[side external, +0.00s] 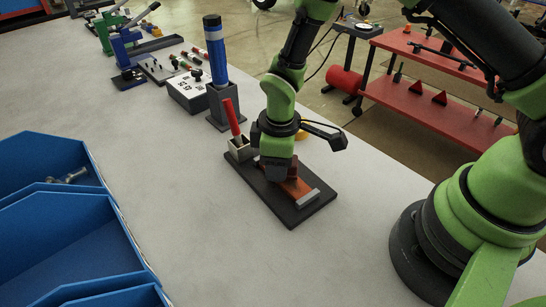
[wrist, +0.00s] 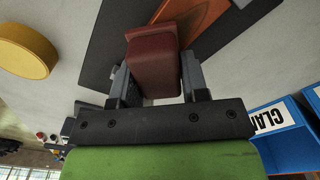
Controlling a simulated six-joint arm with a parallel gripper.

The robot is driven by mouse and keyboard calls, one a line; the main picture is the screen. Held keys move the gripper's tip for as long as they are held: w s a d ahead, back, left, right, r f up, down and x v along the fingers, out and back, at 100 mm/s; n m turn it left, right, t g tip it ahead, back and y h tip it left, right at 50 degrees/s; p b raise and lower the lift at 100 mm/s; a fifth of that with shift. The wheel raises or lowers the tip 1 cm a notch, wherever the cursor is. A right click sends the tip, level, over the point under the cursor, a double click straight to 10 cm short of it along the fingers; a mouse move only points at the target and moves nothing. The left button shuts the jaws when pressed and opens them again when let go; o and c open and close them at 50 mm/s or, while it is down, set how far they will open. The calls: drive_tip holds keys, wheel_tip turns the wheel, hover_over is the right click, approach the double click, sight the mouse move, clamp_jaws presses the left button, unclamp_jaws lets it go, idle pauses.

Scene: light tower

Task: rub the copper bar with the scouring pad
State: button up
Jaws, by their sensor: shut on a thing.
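The copper bar (side external: 298,188) lies on a dark base plate (side external: 296,216), with a light grey block (side external: 308,198) across its near end. It also shows as an orange strip at the top of the wrist view (wrist: 200,18). My gripper (wrist: 153,82) is shut on the scouring pad (wrist: 152,65), a dark red block between the two fingers. In the side view my gripper (side external: 276,172) is low over the far half of the bar and hides part of it and most of the pad. I cannot tell whether the pad touches the bar.
A small holder (side external: 240,151) with a red-handled tool (side external: 232,117) stands at the plate's far end, close to my gripper. Behind it is a blue cylinder (side external: 216,52) in a grey stand. A yellow disc (wrist: 25,50) lies nearby. Blue bins (side external: 50,215) fill the left; the bench between is clear.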

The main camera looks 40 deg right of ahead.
sight(295, 189)
drive_tip(key=shift+s+a+f, duration=0.1)
drive_tip(key=shift+s+a, duration=0.05)
drive_tip(key=shift+s, duration=2.5)
drive_tip(key=shift+s+a, duration=0.1)
drive_tip(key=shift+s, duration=1.7)
wheel_tip(295, 189, up, 6)
drive_tip(key=shift+r, duration=1.6)
